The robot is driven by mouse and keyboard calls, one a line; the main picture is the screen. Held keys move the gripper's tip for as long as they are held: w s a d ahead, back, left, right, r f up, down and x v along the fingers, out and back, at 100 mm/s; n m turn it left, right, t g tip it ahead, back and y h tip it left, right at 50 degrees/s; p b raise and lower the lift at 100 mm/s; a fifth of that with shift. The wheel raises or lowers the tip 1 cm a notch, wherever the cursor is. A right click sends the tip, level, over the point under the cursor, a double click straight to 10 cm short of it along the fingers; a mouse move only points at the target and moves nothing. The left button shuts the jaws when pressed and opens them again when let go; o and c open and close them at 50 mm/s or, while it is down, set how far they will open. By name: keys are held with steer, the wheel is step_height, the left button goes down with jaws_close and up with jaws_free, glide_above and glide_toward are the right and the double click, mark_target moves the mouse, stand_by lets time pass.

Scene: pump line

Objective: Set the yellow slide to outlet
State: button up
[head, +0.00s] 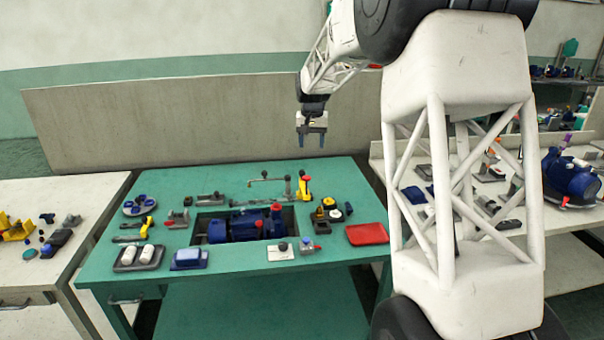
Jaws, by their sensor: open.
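My gripper (312,139) hangs above the back edge of the green table, fingers down, apart and empty. An upright yellow piece (304,188) stands on the table below it, behind and to the right of the blue pump (245,226). It may be the yellow slide, but it is too small to tell its setting or any outlet mark. Another yellow piece (147,227) lies near the left side of the table. My gripper touches neither.
The green table (215,277) holds a red tray (367,234), a tray of white parts (138,257), a blue block (189,259) and several small fittings. A grey panel (200,120) stands behind. Side benches flank it. Air around my gripper is clear.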

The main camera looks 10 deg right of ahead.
glide_above(302, 170)
steer(key=shift+m+g, duration=0.3)
step_height(302, 170, down, 12)
steer(key=shift+s+f, duration=0.1)
steer(key=shift+f, duration=3.9)
steer(key=shift+c, duration=0.3)
jaws_close()
